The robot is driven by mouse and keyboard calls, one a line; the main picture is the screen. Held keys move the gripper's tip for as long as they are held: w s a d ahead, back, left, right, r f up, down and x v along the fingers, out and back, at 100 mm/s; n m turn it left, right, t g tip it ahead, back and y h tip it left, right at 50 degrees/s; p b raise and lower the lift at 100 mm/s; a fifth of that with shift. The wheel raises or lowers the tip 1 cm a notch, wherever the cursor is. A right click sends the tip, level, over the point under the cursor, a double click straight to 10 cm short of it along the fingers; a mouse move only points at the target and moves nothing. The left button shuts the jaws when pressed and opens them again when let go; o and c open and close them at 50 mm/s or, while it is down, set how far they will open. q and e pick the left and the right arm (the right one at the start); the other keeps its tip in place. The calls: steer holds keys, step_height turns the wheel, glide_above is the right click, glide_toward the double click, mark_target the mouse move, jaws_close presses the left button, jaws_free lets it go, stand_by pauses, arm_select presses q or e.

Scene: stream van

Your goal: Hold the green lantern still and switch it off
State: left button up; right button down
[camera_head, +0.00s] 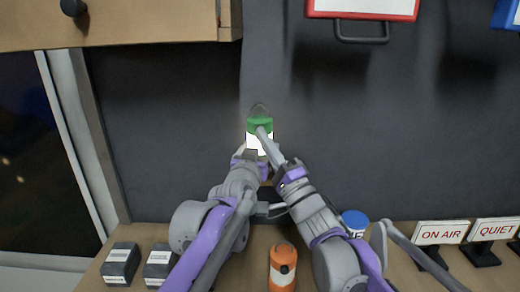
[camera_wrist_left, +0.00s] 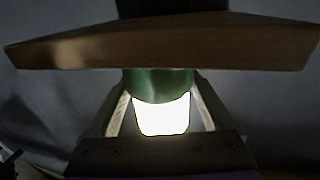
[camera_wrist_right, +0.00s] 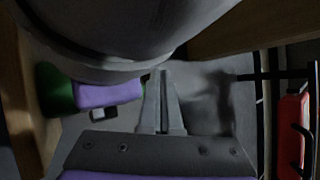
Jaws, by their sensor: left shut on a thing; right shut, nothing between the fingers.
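The green lantern (camera_head: 260,122) hangs or is held upright in front of the dark wall, with a green top and a brightly glowing white body. My left gripper (camera_head: 254,148) is shut on it from below; in the left wrist view its fingers (camera_wrist_left: 160,104) lie on both sides of the lantern (camera_wrist_left: 160,84). My right gripper (camera_head: 263,132) is shut and empty, its tips in front of the lantern in the head view. In the right wrist view the shut fingers (camera_wrist_right: 162,76) show apart from a green part of the lantern (camera_wrist_right: 55,88) at left. I cannot see a switch.
A wooden cabinet (camera_head: 130,22) overhangs at the upper left. Below, on the counter, stand an orange bottle (camera_head: 283,266), a blue-lidded can (camera_head: 355,218), dark boxes (camera_head: 120,264) and "ON AIR" (camera_head: 441,233) and "QUIET" (camera_head: 495,231) signs. A red-framed case (camera_head: 362,10) is above right.

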steer(key=shift+w, duration=0.1)
stand_by(0.5)
steer(key=shift+w, duration=0.35)
steer(key=shift+s, duration=0.45)
steer(key=s, duration=0.6)
stand_by(0.5)
